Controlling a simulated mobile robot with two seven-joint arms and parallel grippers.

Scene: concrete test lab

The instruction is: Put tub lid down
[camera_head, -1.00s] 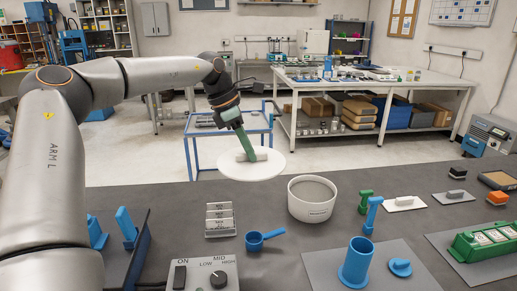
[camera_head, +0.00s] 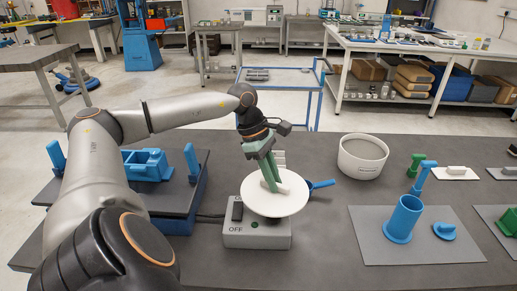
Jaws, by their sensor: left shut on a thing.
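The tub lid (camera_head: 276,207) is a round white disc with a raised white grip bar on top. My left gripper (camera_head: 270,178) has green fingers and is shut on that bar. The lid looks close to level and appears in front of the grey control box, hiding part of its top. I cannot tell whether it touches the box. The white tub (camera_head: 362,160) stands uncovered on the dark table, to the right of and behind the lid. My right gripper is not in view.
The grey control box (camera_head: 240,238) and a blue scoop (camera_head: 321,185) lie close to the lid. A blue cylinder (camera_head: 404,219) stands on a grey mat (camera_head: 380,248) at right. A blue fixture (camera_head: 147,165) is on the left. Bare table shows between tub and mat.

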